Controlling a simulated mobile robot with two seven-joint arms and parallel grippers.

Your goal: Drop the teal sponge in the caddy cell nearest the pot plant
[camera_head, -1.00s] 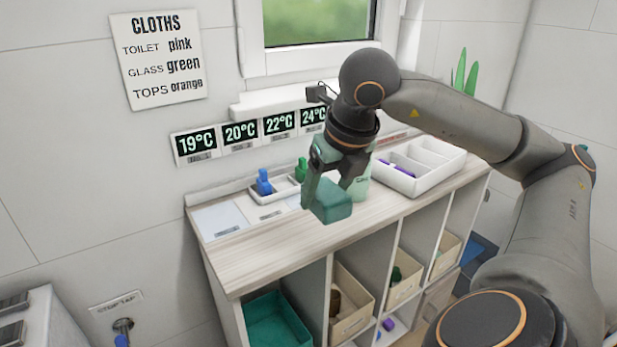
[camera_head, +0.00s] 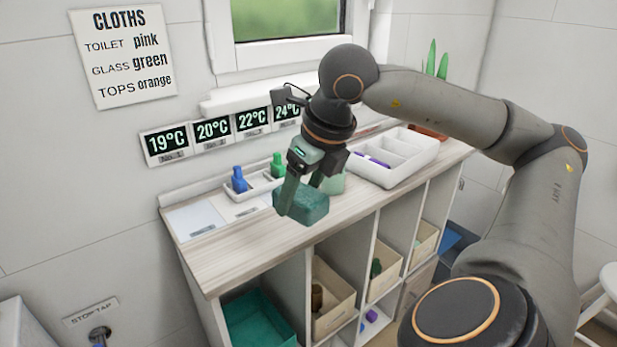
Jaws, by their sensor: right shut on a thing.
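The teal sponge (camera_head: 303,205) is a soft-edged block held above the front part of the wooden cart top. My right gripper (camera_head: 298,190) is shut on it and points down. The white caddy (camera_head: 392,176) stands on the right half of the top and is divided into cells; a purple item lies in its left cell. The pot plant (camera_head: 432,62) stands beyond the caddy at the far right end, its pot partly hidden behind my right arm. The sponge is to the left of the caddy and apart from it. My left gripper is not in view.
Bins fill the shelves below. The wooden top's left front (camera_head: 235,255) is clear.

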